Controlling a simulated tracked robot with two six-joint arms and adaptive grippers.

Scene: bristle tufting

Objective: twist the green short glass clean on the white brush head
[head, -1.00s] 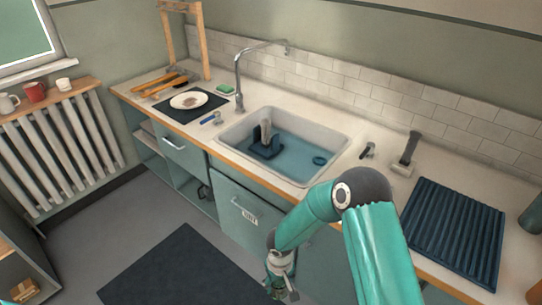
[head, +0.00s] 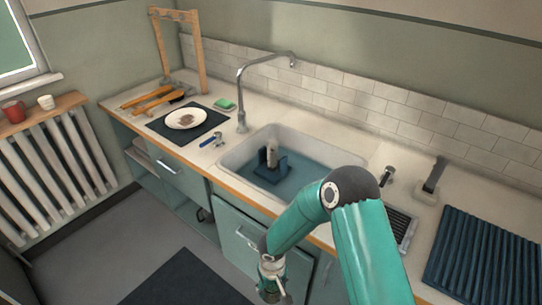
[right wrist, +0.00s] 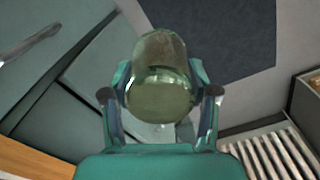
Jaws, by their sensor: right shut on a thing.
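The green short glass (right wrist: 162,85) is between the fingers of my right gripper (right wrist: 160,98) in the right wrist view, and the gripper is shut on it. In the head view my right gripper (head: 272,284) hangs low in front of the counter, over the floor, and the glass is too small to make out clearly. The gripper is well apart from and below the brush. My left gripper is not in view.
A plate (head: 186,118) lies on a dark mat left of the sink. A tap (head: 241,90) rises behind the sink's left end. A ribbed blue mat (head: 480,260) lies on the right counter. My right arm covers part of the sink's right side.

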